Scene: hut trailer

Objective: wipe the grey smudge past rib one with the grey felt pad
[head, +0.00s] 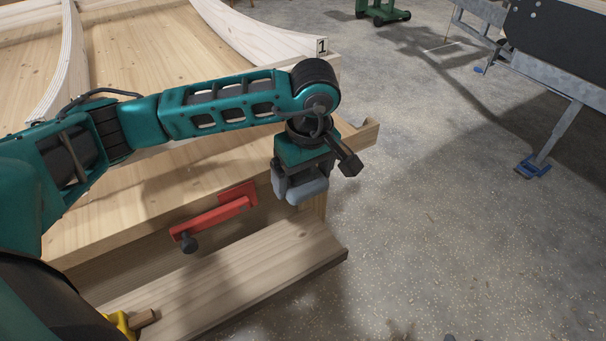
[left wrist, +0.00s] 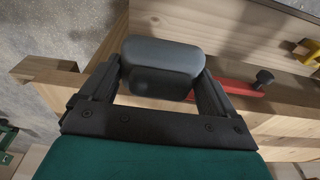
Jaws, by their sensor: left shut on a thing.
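My left gripper (head: 299,178) hangs from the teal arm, pointing down beside the right end of the wooden bench. It is shut on the grey felt pad (head: 306,191), a rounded block. In the left wrist view the pad (left wrist: 165,55) sits between the two black fingers of the gripper (left wrist: 159,82). The pad appears clear of the wood. Rib one (head: 265,32) is a curved pale rib at the top, with a "1" tag (head: 321,46) at its end. I see no grey smudge; my arm covers part of the boards. My right gripper is not in view.
A red clamp (head: 215,215) with a dark knob is on the bench's front face, left of the pad. A lower plank (head: 240,265) juts out below. A yellow item (head: 122,325) lies bottom left. Concrete floor at right is open, with a trailer frame (head: 560,115) beyond.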

